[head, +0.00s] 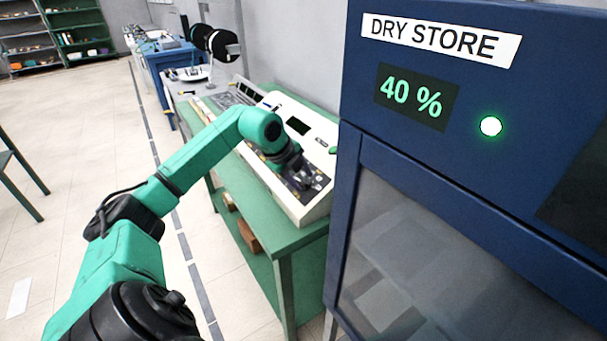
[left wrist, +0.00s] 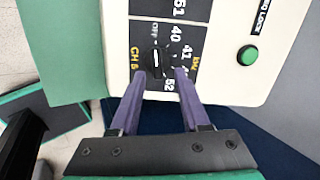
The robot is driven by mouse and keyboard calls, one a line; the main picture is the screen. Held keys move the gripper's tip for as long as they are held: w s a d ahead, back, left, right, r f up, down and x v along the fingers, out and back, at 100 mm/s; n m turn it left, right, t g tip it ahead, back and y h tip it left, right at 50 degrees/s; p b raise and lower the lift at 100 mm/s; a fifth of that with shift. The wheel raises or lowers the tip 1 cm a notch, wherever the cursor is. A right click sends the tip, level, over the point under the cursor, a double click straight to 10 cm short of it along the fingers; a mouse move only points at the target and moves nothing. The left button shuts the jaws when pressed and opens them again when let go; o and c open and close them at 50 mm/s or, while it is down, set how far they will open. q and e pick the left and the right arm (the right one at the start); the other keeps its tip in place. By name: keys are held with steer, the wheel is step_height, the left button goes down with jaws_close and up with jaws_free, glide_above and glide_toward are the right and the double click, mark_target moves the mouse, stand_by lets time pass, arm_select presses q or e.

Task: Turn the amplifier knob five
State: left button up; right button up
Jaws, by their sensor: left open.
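The amplifier (head: 310,200), a cream console with a dark control strip, stands on a green bench. In the left wrist view its panel (left wrist: 230,20) shows a black knob (left wrist: 155,60) beside the label "CH 5", with "OFF" and the numbers 40, 41 and 52 around it. My left gripper (left wrist: 162,74) has two purple fingers, open, with the tips on either side of the knob's lower part. I cannot tell whether they touch it. In the head view my left gripper (head: 302,182) is over the console's front panel and hides part of it. My right gripper is not in view.
A green button (left wrist: 247,55) sits on the panel right of the knob. The green bench (head: 275,235) has a lower shelf. A blue "DRY STORE" cabinet (head: 430,160) stands close on the right. The floor at left is mostly clear.

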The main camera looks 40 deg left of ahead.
arm_select(q)
steer(key=shift+w+f, duration=0.2)
steer(key=shift+f, duration=0.2)
steer(key=shift+s+a+f, duration=0.1)
steer(key=shift+a+f, duration=0.05)
steer(key=shift+f, duration=0.1)
jaws_close()
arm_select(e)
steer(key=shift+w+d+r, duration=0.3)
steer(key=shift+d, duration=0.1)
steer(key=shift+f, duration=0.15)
